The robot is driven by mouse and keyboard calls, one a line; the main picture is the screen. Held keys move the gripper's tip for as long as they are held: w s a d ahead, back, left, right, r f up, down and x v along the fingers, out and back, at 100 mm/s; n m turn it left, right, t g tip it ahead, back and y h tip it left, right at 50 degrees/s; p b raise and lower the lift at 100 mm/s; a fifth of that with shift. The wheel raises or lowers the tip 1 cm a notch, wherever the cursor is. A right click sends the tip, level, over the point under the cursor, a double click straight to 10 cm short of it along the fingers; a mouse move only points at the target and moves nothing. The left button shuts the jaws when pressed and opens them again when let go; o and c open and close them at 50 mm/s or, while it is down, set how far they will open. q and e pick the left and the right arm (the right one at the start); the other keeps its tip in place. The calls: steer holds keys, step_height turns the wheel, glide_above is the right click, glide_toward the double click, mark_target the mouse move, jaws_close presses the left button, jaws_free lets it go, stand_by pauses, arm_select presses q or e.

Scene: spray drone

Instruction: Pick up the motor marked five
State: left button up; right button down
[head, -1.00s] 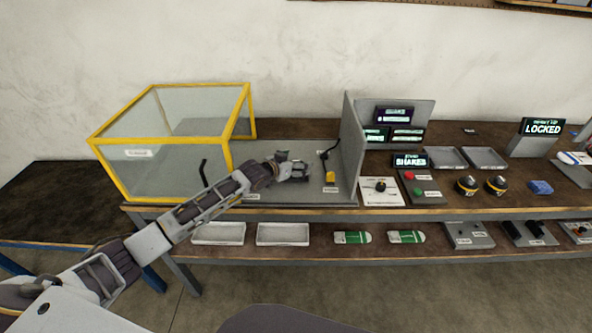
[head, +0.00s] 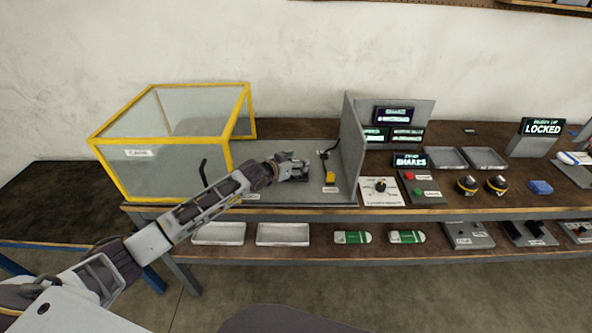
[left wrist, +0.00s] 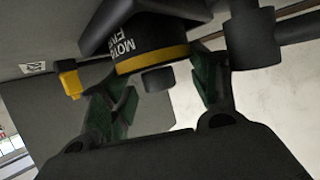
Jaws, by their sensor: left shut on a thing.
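My left gripper (head: 298,172) is over the grey tray area between the yellow-framed glass box and the grey upright panel. In the left wrist view, the motor marked five (left wrist: 148,50) is a dark cylinder with white "MOTOR FIVE" lettering and a yellow band. The left gripper's green-padded fingers (left wrist: 165,95) stand on either side of it, shut on it. A dark part adjoins the motor above; I cannot tell whether they are joined. In the head view the gripper hides the motor. My right gripper is not in view.
The yellow-framed glass box (head: 172,180) stands left of the gripper. Switch boxes, displays and trays fill the bench further right.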

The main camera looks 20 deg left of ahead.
arm_select(q)
steer(key=shift+r, duration=0.5)
step_height(320, 180, up, 3)
steer(key=shift+w+f, duration=0.1)
step_height(320, 180, up, 5)
steer(key=shift+f, duration=0.1)
steer(key=shift+r, duration=0.75)
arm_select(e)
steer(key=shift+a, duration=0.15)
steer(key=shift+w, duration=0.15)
